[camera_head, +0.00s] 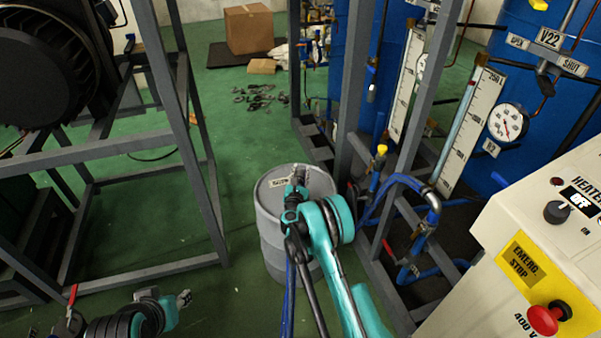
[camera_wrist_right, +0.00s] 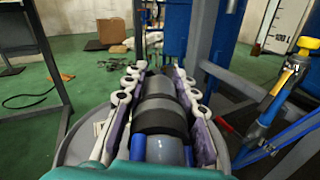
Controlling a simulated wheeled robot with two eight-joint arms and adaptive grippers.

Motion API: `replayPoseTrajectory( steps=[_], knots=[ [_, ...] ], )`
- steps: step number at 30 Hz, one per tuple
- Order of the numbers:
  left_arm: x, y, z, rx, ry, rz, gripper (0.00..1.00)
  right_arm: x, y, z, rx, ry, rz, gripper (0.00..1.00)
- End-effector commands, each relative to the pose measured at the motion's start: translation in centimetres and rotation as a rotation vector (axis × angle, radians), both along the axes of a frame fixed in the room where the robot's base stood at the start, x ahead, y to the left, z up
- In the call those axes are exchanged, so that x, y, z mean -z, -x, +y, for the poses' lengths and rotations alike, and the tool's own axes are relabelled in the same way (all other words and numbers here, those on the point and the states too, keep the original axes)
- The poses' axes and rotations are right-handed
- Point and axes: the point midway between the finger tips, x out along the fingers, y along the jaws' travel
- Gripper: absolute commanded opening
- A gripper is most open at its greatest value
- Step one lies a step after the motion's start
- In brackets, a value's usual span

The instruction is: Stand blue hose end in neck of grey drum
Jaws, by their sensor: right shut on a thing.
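The grey drum (camera_head: 271,238) stands on the green floor at the centre of the head view. A paper label lies on its lid, and the neck is hidden behind my right gripper and arm. My right gripper (camera_head: 299,176) is above the lid. In the right wrist view its fingers (camera_wrist_right: 160,76) are shut around a thick grey and black hose end (camera_wrist_right: 158,88). The blue hose (camera_head: 287,300) hangs down beside my right arm. Whether the hose end touches the neck cannot be seen. My left gripper (camera_head: 182,299) is low at the left, away from the drum; its jaw opening is unclear.
A grey steel frame (camera_head: 348,85) with blue tanks and pipes stands close to the drum's right. Another frame (camera_head: 185,125) stands at the left. The heater cabinet (camera_head: 490,225) is at the lower right. Behind the drum, loose parts and a cardboard box (camera_head: 248,30) lie on the floor.

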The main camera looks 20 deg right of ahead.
Motion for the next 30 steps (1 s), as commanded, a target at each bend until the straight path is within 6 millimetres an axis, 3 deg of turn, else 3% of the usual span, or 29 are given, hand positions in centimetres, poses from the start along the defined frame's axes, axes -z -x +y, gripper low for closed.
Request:
replayPoseTrajectory(
  steps=[30],
  knots=[
    [0.0, 0.0, 0.0, 0.0, 0.0, 0.0, 0.4, 2.2, 0.0, 0.0, 0.0, 0.001, 0.0, 0.0]
  ],
)
